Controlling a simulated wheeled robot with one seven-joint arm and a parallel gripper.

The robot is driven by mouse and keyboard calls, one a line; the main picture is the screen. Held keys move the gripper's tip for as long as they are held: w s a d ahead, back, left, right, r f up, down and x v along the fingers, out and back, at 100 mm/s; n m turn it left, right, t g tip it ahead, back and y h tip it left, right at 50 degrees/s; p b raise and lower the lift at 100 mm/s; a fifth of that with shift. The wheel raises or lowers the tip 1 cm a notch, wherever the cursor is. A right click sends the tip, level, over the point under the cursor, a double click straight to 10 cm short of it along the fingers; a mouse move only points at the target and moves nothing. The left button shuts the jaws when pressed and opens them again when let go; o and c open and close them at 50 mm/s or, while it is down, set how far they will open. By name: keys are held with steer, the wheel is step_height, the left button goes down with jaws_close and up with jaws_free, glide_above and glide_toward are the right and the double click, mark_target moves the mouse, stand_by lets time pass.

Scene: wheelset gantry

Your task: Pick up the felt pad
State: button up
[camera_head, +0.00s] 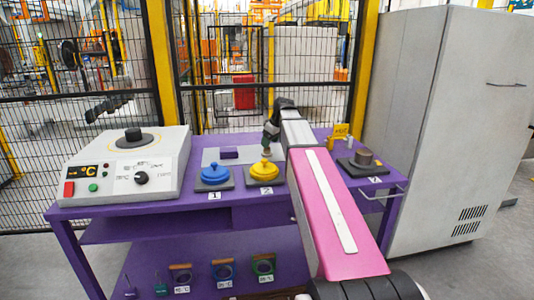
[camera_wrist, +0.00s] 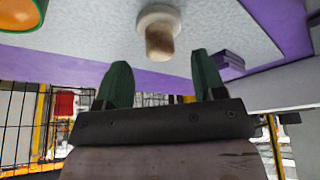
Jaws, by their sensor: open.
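A round white pad with a wooden knob (camera_wrist: 157,22), which looks like the felt pad, is on the grey mat in the wrist view. It lies ahead of my gripper (camera_wrist: 162,82), roughly centred between the two green fingers. The fingers are apart and empty, with a gap between them and the pad. In the head view my gripper (camera_head: 270,136) hangs over the back of the purple table, above the right part of the grey mat (camera_head: 210,155).
A purple block (camera_head: 229,153) lies on the mat. A blue pot (camera_head: 214,173) and a yellow pot (camera_head: 263,170) stand in front of it. A hotplate unit (camera_head: 130,165) is at left; a dark stand (camera_head: 363,163) is at right. A mesh fence runs behind.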

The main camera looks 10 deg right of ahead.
steer(key=x, duration=0.4)
steer(key=c, duration=0.7)
steer(key=shift+o, duration=0.2)
steer(key=shift+r, duration=0.1)
jaws_close()
steer(key=shift+c, duration=2.4)
jaws_free()
step_height(320, 180, up, 4)
steer(key=shift+w+r, duration=0.1)
steer(key=s+a+r, duration=0.6)
steer(key=a, duration=0.4)
steer(key=shift+r, duration=0.3)
steer(key=o, duration=0.3)
steer(key=shift+c, duration=0.4)
